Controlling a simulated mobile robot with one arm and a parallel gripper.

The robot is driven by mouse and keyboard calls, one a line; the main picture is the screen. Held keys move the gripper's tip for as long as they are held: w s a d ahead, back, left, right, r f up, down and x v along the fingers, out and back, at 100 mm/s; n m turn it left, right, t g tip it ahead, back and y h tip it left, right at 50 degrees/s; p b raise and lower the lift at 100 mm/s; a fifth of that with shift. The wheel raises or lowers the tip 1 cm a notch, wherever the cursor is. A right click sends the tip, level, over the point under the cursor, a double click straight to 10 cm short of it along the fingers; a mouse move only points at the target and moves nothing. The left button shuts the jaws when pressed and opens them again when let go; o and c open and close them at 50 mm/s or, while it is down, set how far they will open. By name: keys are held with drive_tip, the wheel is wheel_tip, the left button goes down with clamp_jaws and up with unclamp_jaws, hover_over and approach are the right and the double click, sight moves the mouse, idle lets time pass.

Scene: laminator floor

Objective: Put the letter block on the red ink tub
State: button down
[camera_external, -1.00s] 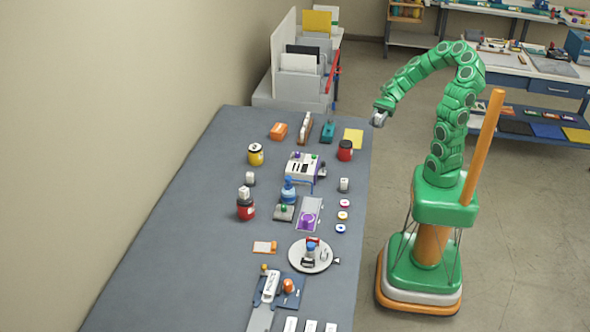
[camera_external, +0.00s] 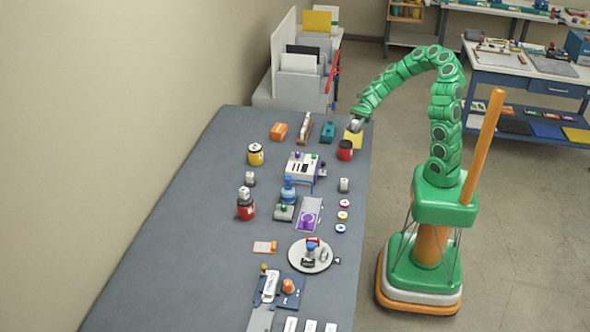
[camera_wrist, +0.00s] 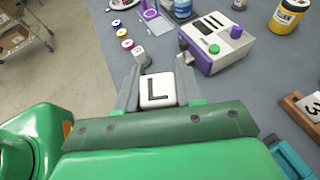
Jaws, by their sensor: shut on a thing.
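My gripper (camera_external: 356,121) is shut on a white letter block (camera_wrist: 158,90) marked with a black L, held between its two grey fingers in the wrist view. In the external view the gripper is over the table's far right edge, above and slightly beyond a red tub with a dark top (camera_external: 345,151). This tub is not visible in the wrist view.
A yellow tub (camera_external: 256,155) stands at the left. A white machine (camera_external: 301,167) is left of the near path, with a small white block (camera_external: 344,185) to its right.

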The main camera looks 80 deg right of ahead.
hover_over(344, 144)
drive_tip(key=shift+s+a+f, duration=0.1)
drive_tip(key=shift+f, duration=1)
drive_tip(key=shift+s+a+f, duration=0.1)
drive_tip(key=shift+f, duration=1)
drive_tip(key=shift+w+f, duration=0.1)
drive_tip(key=shift+f, duration=1.45)
drive_tip(key=c, duration=0.7)
unclamp_jaws()
drive_tip(key=shift+f, duration=0.1)
